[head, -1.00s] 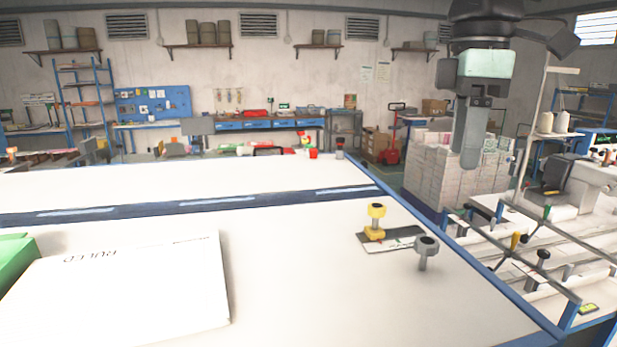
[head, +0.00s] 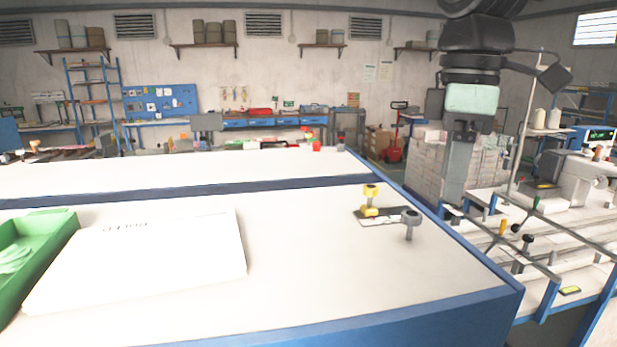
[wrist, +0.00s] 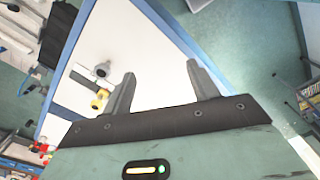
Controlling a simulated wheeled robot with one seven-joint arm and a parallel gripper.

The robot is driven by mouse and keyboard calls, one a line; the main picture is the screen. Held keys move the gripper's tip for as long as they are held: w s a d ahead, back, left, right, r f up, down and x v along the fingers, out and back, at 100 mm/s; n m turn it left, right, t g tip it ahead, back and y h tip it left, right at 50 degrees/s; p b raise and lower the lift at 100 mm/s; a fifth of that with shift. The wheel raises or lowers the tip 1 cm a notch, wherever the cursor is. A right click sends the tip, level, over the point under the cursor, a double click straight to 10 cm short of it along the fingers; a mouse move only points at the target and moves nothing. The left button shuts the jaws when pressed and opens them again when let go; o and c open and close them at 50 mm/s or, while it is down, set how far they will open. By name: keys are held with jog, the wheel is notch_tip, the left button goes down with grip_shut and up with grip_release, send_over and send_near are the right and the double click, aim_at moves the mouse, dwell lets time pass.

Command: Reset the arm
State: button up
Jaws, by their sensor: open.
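My gripper (head: 459,165) hangs from my arm at the right of the head view, fingers pointing down, beyond the table's right edge in the picture. In the wrist view my gripper (wrist: 158,88) shows two grey fingers spread apart with nothing between them.
A green bin (head: 45,245) and a white box or board (head: 150,262) lie on the table's left. A sewing bench (head: 560,260) with rails and a sewing machine (head: 585,180) stands at the right. Stacked goods (head: 425,165) stand behind my gripper. The table's middle is clear.

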jog(key=s+a+f+m, duration=0.2)
jog(key=s+f+m, duration=0.1)
jog(key=s+f, duration=0.6)
jog(key=s+a+f+m, duration=0.2)
jog(key=s+f, duration=0.6)
jog(key=f, duration=0.4)
notch_tip(320, 180, down, 12)
jog(key=b, duration=1.1)
jog(key=shift+m+b, duration=0.3)
jog(key=shift+b, duration=0.1)
